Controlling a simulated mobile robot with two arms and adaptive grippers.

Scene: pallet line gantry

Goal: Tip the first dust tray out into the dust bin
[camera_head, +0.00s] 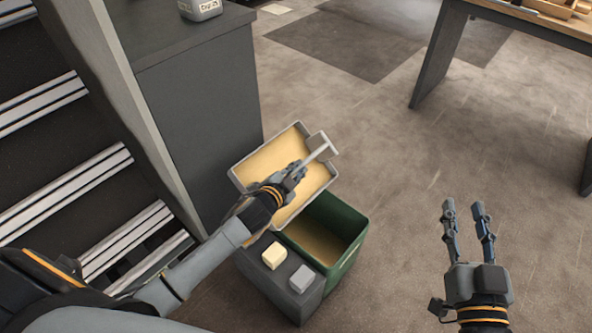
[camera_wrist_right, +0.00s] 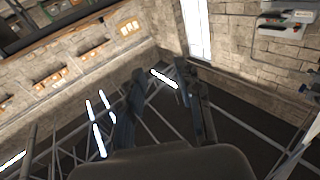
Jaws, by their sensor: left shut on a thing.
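The dust tray (camera_head: 262,148) is a shallow grey tray with a tan layer over its inside. It is held over the back left of the green dust bin (camera_head: 350,258), with its inside facing my head camera; its exact tilt is hard to tell. My left gripper (camera_head: 297,172) is shut on the tray's grey handle and covers part of the tray. The bin is open at the top and tan inside; the tray hides part of its opening. My right gripper (camera_head: 466,212) is open and empty, well right of the bin. Its spread fingers also show in the right wrist view (camera_wrist_right: 162,95).
A dark grey box (camera_head: 310,303) with a yellow block (camera_head: 274,254) and a grey block (camera_head: 302,279) on top stands against the bin. A dark cabinet (camera_head: 200,110) is behind left. A table (camera_head: 440,55) stands back right. Floor between is clear.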

